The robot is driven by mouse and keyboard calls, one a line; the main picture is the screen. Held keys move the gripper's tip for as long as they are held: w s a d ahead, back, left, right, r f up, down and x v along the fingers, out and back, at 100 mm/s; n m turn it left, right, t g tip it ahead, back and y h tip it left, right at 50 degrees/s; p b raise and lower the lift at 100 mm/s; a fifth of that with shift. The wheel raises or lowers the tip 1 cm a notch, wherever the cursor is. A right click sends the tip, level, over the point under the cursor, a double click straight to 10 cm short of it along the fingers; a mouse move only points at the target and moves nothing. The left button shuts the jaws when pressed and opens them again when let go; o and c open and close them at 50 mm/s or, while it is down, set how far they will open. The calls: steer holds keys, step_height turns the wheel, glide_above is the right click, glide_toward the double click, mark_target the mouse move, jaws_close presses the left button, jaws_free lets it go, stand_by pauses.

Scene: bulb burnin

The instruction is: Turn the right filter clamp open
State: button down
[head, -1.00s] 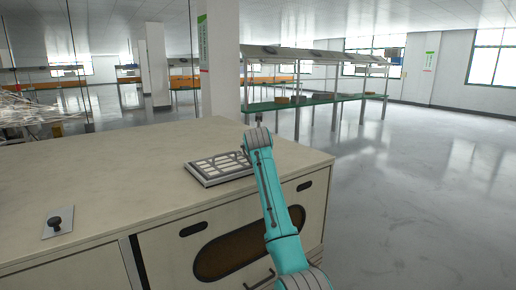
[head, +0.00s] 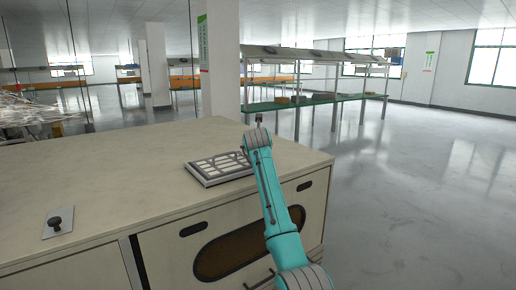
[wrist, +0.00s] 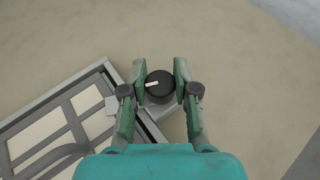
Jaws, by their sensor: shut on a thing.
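The right filter clamp is a round black knob (wrist: 159,88) with a white pointer line, on a small grey plate beside the filter frame's corner. In the wrist view the white line points left. My gripper (wrist: 160,84) has one finger on each side of the knob and is shut on it. The filter (wrist: 62,125) is a grey frame with white panels and bars; it also lies on the cabinet top in the head view (head: 219,167). There my arm hides the knob and the fingers.
A second black knob (head: 55,223) on a metal plate stands at the left front of the beige cabinet top (head: 120,185). The top around the filter is mostly clear. A shelf rack (head: 315,100) stands farther back, with open floor at right.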

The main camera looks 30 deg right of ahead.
steer(key=shift+a+m, duration=0.1)
steer(key=shift+m, duration=0.2)
steer(key=m+g+h, duration=0.3)
steer(key=shift+w, duration=0.1)
steer(key=shift+m+g+h, duration=1)
steer(key=shift+m+g, duration=0.4)
steer(key=shift+m, duration=0.1)
steer(key=shift+m+g, duration=0.4)
steer(key=shift+g, duration=0.2)
steer(key=c, duration=0.9)
jaws_free()
steer(key=shift+o, duration=0.2)
steer(key=v, duration=1.2)
steer(key=shift+f, duration=0.15)
